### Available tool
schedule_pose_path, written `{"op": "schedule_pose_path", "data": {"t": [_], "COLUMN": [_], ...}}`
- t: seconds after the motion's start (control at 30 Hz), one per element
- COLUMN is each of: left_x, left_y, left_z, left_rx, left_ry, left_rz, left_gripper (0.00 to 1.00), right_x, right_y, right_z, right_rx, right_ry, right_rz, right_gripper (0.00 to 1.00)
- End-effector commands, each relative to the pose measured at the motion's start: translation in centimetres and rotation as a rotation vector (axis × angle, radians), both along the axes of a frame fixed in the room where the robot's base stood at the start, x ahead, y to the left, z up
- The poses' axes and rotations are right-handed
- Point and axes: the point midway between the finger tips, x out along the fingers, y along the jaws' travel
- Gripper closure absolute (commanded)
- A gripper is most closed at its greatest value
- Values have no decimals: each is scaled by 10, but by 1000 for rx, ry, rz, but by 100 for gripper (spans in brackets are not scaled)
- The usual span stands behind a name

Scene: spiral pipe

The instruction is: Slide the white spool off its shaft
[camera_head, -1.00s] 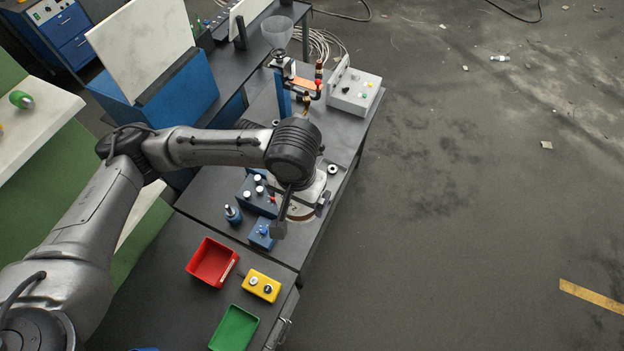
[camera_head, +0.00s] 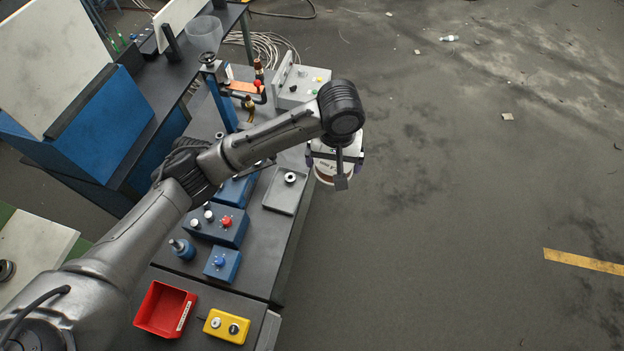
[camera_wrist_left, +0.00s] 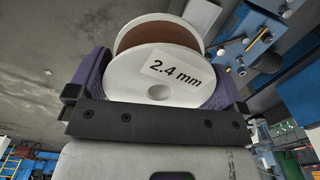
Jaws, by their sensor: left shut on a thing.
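The white spool (camera_wrist_left: 160,75), with brown winding and a "2.4 mm" label, sits between the purple finger pads of my left gripper (camera_wrist_left: 155,85) in the left wrist view. The gripper is shut on it. In the head view my left gripper (camera_head: 335,162) holds the spool (camera_head: 325,174) out past the right edge of the bench, over the floor. The wrist partly hides the spool. A grey plate (camera_head: 276,198) with a small round fitting (camera_head: 290,178) lies on the bench to the left of the spool; I cannot tell whether that fitting is the shaft. My right gripper is not in view.
A blue control box (camera_head: 230,232), a red bin (camera_head: 147,320) and a yellow button box (camera_head: 211,330) are on the bench (camera_head: 255,262). A blue post (camera_head: 222,108) and a grey box (camera_head: 299,84) stand farther back. The floor to the right is open.

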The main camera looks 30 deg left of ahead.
Motion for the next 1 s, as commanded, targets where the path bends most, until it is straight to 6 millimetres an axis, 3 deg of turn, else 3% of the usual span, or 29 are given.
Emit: {"op": "schedule_pose_path", "data": {"t": [0.03, 0.2, 0.4, 0.57, 0.8, 1.0], "left_x": [16, 58, 84, 87, 72, 52], "left_y": [3, 28, 72, 107, 155, 184], "left_z": [-22, -73, -141, -199, -280, -329], "left_rx": [-4, -6, -2, -2, -1, 0], "left_ry": [5, 9, 8, 7, 3, 0], "left_rz": [45, 164, 245, 258, 184, 46], "left_gripper": [26, 26, 26, 26, 26, 26], "right_x": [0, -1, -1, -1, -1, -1], "right_y": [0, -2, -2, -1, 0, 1], "right_z": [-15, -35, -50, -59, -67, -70], "right_rx": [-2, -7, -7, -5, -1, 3], "right_ry": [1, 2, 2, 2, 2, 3], "right_rz": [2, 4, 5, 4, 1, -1], "right_gripper": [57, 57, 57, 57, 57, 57]}}
